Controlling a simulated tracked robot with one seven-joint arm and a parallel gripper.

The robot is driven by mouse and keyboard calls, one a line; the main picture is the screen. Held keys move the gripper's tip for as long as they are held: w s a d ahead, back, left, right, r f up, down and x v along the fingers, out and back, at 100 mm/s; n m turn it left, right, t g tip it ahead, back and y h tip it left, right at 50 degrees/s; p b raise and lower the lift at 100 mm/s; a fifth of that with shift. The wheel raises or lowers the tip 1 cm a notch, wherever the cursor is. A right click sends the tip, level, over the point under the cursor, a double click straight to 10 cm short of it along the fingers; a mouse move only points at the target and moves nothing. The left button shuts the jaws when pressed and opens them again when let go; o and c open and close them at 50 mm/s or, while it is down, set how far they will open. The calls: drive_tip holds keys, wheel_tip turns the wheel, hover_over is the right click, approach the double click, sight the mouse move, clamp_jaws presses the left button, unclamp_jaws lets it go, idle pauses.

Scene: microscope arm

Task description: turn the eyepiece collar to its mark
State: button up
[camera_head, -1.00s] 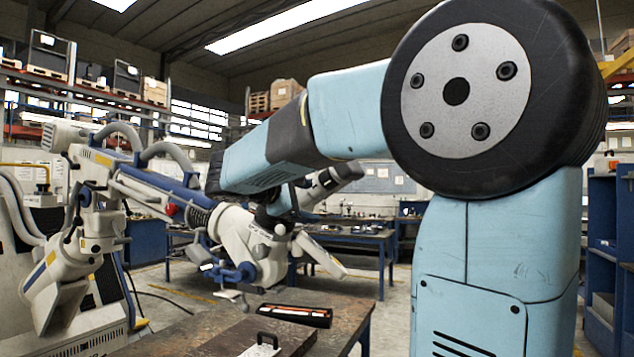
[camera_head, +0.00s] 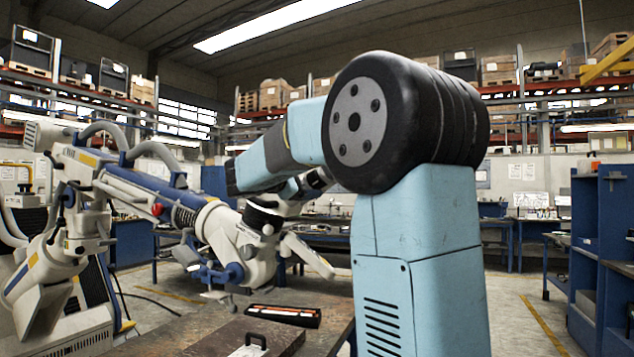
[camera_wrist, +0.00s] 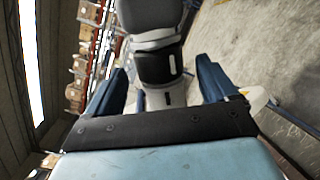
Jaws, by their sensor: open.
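The microscope head (camera_head: 240,240) is white and blue and hangs from its long jointed arm at the left of the head view. Its eyepiece (camera_head: 316,182) shows partly behind my arm. In the wrist view the eyepiece has a grey cup (camera_wrist: 150,15), a white ring and a black collar (camera_wrist: 152,68) with a white mark (camera_wrist: 176,63). A short dark mark (camera_wrist: 167,98) is on the pale tube below, slightly left of the collar's mark. My gripper (camera_wrist: 163,66) is open, one blue finger on each side of the collar, with gaps showing.
Blue shelving (camera_head: 600,250) stands at the right. Open floor (camera_head: 520,310) lies between it and my arm.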

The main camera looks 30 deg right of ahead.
sight(308, 176)
drive_tip(key=shift+x, duration=2)
drive_tip(key=c, duration=0.9)
drive_tip(key=shift+c, duration=0.2)
drive_tip(key=shift+m+g+y, duration=0.7)
drive_tip(key=shift+g+y, duration=0.7)
drive_tip(key=shift+g, duration=0.9)
drive_tip(key=o, duration=0.9)
drive_tip(key=shift+o, duration=0.2)
